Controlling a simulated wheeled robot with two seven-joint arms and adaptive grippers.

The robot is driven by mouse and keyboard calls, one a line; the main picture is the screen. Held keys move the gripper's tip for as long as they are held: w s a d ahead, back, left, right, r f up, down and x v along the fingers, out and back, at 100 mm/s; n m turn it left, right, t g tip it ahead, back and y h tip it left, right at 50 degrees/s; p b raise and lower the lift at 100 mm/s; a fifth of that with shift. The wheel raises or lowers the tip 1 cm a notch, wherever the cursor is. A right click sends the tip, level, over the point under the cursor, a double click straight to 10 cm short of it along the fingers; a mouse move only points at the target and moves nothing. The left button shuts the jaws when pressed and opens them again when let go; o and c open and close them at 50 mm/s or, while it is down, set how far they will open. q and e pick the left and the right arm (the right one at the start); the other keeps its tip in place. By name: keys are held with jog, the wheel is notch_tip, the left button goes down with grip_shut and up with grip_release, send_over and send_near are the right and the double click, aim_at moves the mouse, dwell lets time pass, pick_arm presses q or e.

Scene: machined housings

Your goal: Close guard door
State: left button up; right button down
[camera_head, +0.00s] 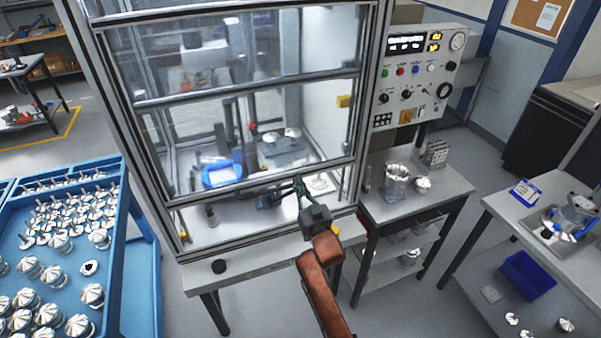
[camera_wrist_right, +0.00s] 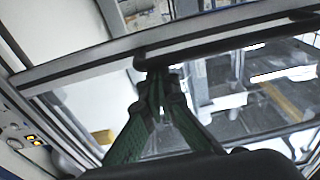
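The guard door (camera_head: 240,103) is a framed clear panel with horizontal bars on the front of the machine enclosure. Its lower rail slants above the sill, with an open gap beneath. My right gripper (camera_head: 299,184) is at the rail's right half, fingers pointing up toward it. In the right wrist view, the green fingertips (camera_wrist_right: 158,80) come together just below a dark bar (camera_wrist_right: 220,37) along the door's rail. They look shut with nothing clearly between them; whether they touch the bar is unclear. My left gripper is out of view.
Inside the enclosure are a blue-rimmed part (camera_head: 222,174) and a grey fixture (camera_head: 285,150). A control panel (camera_head: 420,75) stands right of the door, above a side table (camera_head: 440,190). A blue cart (camera_head: 120,215) of metal parts is at left.

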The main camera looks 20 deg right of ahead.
notch_tip(320, 180, down, 23)
jog(key=b, duration=0.9)
jog(key=shift+r, duration=0.2)
jog(key=shift+d+f, duration=0.1)
jog(key=shift+f, duration=0.05)
notch_tip(320, 180, up, 5)
jog(key=p, duration=0.3)
jog(key=s+f, duration=0.1)
jog(key=s, duration=0.8)
jog(key=shift+f, duration=0.15)
